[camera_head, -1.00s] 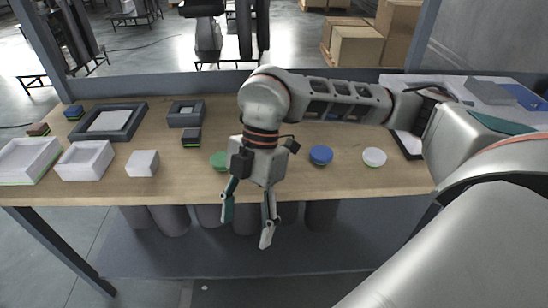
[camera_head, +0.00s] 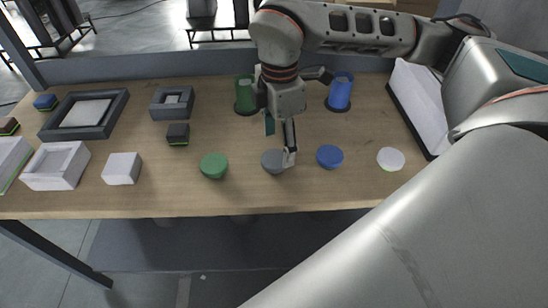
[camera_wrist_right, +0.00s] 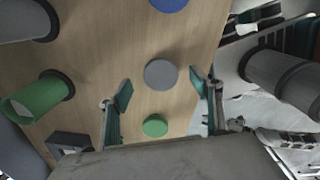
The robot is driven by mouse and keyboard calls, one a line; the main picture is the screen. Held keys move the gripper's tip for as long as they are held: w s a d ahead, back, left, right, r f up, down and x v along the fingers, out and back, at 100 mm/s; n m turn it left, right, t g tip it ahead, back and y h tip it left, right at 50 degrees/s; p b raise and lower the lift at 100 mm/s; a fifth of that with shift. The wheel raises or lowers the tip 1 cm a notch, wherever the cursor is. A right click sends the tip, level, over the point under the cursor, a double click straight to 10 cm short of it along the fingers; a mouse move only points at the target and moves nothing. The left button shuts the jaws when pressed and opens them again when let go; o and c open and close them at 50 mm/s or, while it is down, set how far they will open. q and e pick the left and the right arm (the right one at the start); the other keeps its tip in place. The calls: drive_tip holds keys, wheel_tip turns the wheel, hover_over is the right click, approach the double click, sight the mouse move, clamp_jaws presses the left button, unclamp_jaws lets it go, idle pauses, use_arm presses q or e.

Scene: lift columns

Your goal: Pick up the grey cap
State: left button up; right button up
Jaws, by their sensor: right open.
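The grey cap (camera_head: 272,161) is a small round disc lying on the wooden table near its front edge, between the green cap (camera_head: 214,166) and the blue cap (camera_head: 329,156). My right gripper (camera_head: 281,143) points down above the cap. One finger overlaps the cap's right side in the head view. In the right wrist view the grey cap (camera_wrist_right: 161,74) lies between the two spread fingertips (camera_wrist_right: 161,86), with bare wood showing on both sides. The jaws are open and empty. My left gripper is not in view.
A white cap (camera_head: 391,159) lies to the right. Green (camera_head: 245,94) and blue (camera_head: 340,92) cylinders stand behind. White and dark boxes, including a small white block (camera_head: 122,168), fill the left side. A white tray (camera_head: 420,105) stands on the right.

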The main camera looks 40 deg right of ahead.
sight(274, 159)
drive_tip(key=f, duration=0.2)
drive_tip(key=a+f, duration=0.1)
drive_tip(key=f, duration=0.2)
drive_tip(key=shift+w+a+f, duration=0.1)
drive_tip(key=shift+f, duration=0.3)
drive_tip(key=shift+c, duration=0.3)
drive_tip(key=c, duration=1.1)
